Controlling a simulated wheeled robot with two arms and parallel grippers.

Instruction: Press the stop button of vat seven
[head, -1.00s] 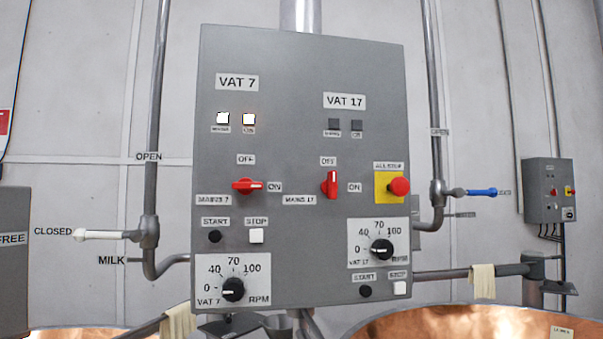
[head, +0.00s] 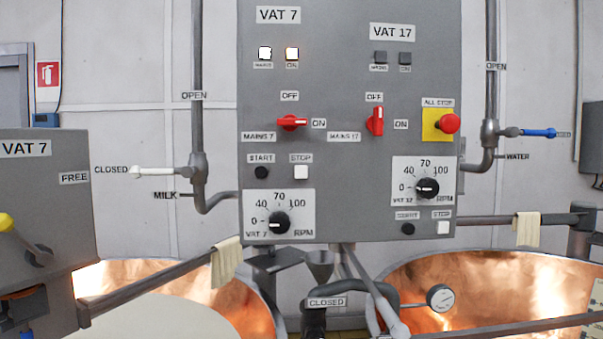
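The grey control panel (head: 340,140) hangs ahead of me. Its left half is labelled VAT 7 (head: 278,15). The white stop button of vat seven (head: 301,172) sits under a STOP label, right of the black start button (head: 261,173). Two lamps (head: 292,54) under the VAT 7 label are lit white. The red mains 7 switch (head: 292,122) lies level, its handle toward ON. The vat 7 speed knob (head: 278,223) is below the buttons. Neither of my grippers is in view.
Vat 17 has its own white stop button (head: 443,228) at lower right. A red all-stop button (head: 449,123) sits on a yellow plate. Copper vats (head: 500,285) and rails stand below the panel. A grey VAT 7 box (head: 45,200) is at left.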

